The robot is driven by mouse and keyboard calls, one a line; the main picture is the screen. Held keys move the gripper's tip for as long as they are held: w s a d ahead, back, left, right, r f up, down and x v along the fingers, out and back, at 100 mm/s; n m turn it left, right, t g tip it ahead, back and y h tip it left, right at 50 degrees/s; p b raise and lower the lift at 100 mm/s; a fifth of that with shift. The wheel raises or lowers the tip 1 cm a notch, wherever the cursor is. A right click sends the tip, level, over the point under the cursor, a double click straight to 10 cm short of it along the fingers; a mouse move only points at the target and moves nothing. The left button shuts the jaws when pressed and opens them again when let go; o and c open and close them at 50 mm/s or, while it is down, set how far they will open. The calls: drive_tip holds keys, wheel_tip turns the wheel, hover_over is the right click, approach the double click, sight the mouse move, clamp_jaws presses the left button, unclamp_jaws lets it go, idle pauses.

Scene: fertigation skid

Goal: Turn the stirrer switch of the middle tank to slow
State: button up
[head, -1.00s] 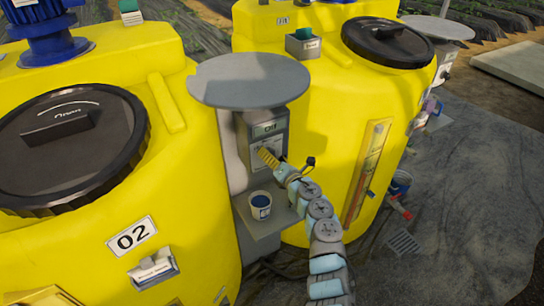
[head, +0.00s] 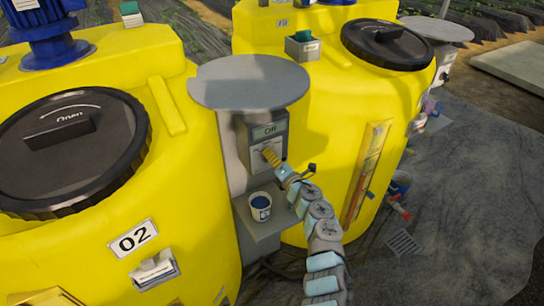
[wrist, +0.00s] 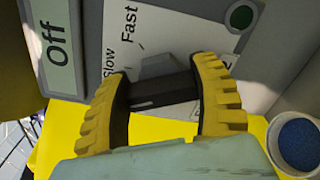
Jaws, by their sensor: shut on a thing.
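The grey switch box (head: 275,130) is on a post under a round grey canopy, between the two yellow tanks. Its green display (wrist: 57,45) reads "Off". The white dial plate (wrist: 185,28) carries the words "Slow" and "Fast", with "Slow" partly hidden by a finger. My gripper (head: 271,156) is at the box front with its yellow ribbed fingers. In the wrist view the fingers are shut on a black switch knob (wrist: 160,91), one on each side. The knob's pointer direction is hard to tell.
The left yellow tank (head: 190,120) bears the label 02 and a black lid. Another yellow tank (head: 320,85) stands to the right. A small cup of blue stuff (head: 260,207) sits on a shelf (head: 262,226) below the box, close to my arm.

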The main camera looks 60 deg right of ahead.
drive_tip(key=m+p, duration=0.2)
drive_tip(key=m, duration=0.2)
drive_tip(key=shift+r, duration=0.1)
drive_tip(key=shift+m, duration=0.7)
drive_tip(key=o, duration=1.2)
drive_tip(key=shift+f, duration=0.2)
drive_tip(key=shift+s, duration=0.15)
